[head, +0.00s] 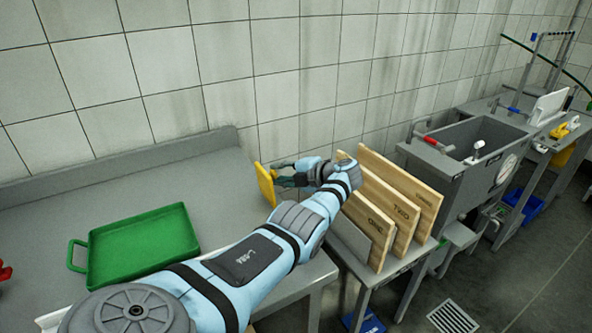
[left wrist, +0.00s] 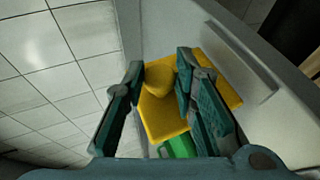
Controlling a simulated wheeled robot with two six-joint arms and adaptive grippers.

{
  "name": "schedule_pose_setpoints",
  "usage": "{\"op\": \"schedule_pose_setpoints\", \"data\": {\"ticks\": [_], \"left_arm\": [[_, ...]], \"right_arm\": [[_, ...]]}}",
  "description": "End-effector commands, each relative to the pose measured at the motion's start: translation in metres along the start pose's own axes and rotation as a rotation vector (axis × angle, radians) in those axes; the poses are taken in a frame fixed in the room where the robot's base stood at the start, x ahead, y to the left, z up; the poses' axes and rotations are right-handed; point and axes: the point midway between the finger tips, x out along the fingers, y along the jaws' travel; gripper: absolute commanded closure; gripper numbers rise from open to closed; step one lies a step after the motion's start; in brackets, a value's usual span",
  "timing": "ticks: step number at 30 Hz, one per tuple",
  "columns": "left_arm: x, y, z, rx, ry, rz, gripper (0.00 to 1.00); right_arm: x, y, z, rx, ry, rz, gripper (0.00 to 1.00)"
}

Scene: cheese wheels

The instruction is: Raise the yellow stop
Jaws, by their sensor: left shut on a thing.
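The yellow stop (head: 265,184) is a flat plate at the right end of the grey worktop, standing roughly upright in the head view. The left wrist view shows its rounded yellow knob (left wrist: 159,77) between my fingers, with more of the plate beyond and to the right. My left gripper (head: 281,176) reaches it from the right and is shut on it; it also shows in the left wrist view (left wrist: 160,72). I cannot tell whether the stop's lower edge touches the worktop. My right gripper is not in view.
A green tray (head: 141,246) with a handle lies on the grey worktop (head: 150,178). Wooden boards (head: 400,208) stand in a rack right of my left forearm. A grey sink (head: 468,140) is farther right. A tiled wall closes the back.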

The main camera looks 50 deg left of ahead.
Motion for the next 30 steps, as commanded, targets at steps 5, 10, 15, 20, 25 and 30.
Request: {"op": "schedule_pose_setpoints", "data": {"ticks": [5,10,15,20,25,30], "left_arm": [[0.005,-0.001,-0.004,0.013,0.018,0.001,1.0],[0.004,-0.001,-0.004,0.014,0.018,0.001,1.0],[0.003,-0.002,-0.003,0.014,0.016,0.001,0.67],[0.002,-0.002,-0.002,0.014,0.012,0.002,0.56],[0.001,-0.001,-0.001,0.013,0.01,0.002,0.56],[-0.016,-0.001,0.001,0.011,0.006,0.004,0.56]], "right_arm": [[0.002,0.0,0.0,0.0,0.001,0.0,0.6],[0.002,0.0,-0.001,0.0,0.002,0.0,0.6],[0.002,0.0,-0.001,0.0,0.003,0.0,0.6],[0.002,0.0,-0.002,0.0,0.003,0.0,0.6],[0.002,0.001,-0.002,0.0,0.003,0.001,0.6],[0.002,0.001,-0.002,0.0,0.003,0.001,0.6]]}}
